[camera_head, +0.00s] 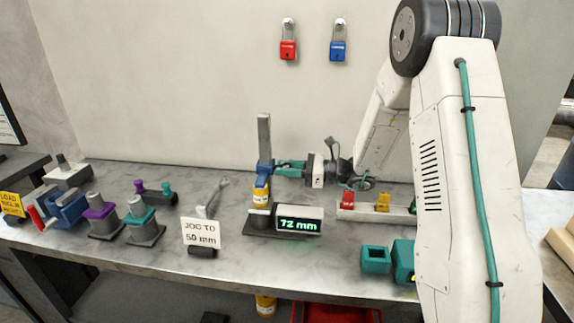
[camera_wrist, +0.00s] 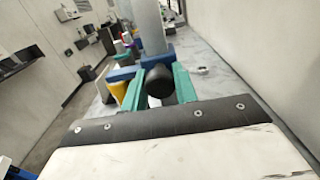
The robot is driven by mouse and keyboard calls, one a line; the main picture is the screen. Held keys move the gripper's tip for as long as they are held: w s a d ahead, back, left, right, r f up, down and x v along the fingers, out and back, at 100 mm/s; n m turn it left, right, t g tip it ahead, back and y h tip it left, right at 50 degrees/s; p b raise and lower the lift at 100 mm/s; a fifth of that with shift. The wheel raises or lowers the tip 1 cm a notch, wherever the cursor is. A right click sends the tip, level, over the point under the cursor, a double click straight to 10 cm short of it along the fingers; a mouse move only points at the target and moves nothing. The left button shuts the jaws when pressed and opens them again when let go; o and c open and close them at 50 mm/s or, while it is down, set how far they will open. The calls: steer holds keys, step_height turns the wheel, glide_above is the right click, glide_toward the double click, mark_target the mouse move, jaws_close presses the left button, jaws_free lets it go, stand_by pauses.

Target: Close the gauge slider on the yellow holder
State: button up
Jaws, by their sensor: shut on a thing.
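The gauge stands upright on the bench, with a grey vertical bar (camera_head: 264,134) and a blue slider (camera_head: 264,168) low on it. The yellow holder (camera_head: 261,198) sits just below the slider, above a dark base. Any gap between slider and holder is too small to tell. My gripper (camera_head: 280,168) reaches in from the right, its teal fingers shut on the slider. In the wrist view, the fingers (camera_wrist: 160,88) lie either side of a black round knob (camera_wrist: 160,81) in front of the blue slider (camera_wrist: 124,74). The yellow holder (camera_wrist: 119,91) is partly hidden by the left finger.
A display (camera_head: 298,224) reading 72 mm stands beside the holder. A sign (camera_head: 201,234) reads "JOG TO 50 mm". Purple (camera_head: 102,222) and teal (camera_head: 140,217) fixtures stand left. A rack with red and yellow blocks (camera_head: 382,202) and teal boxes (camera_head: 375,260) stand right.

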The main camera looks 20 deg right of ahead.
steer(key=o, duration=0.9)
steer(key=shift+d, duration=0.1)
steer(key=v, duration=0.7)
steer(key=shift+s+d, duration=0.25)
steer(key=shift+d, duration=0.05)
steer(key=s+a+r+n+g+h, duration=0.2)
steer(key=s+a+r+n+g, duration=0.3)
steer(key=s, duration=0.4)
steer(key=s+a+r+n+g+h, duration=0.2)
steer(key=s+a+r+n+g, duration=0.25)
steer(key=s+a+n, duration=0.35)
steer(key=s+d+n+h, duration=0.2)
steer(key=s+n+h, duration=0.1)
steer(key=s+h, duration=0.1)
steer(key=s+d+n+t+h, duration=0.1)
steer(key=s+d+n+h, duration=0.1)
steer(key=s, duration=0.5)
steer(key=s+d+n+t+h, duration=0.1)
steer(key=s+n+h, duration=0.4)
steer(key=s+n, duration=0.1)
steer(key=shift+s+d+r+h, duration=0.25)
steer(key=shift+d+h, duration=0.05)
steer(key=shift+d, duration=0.1)
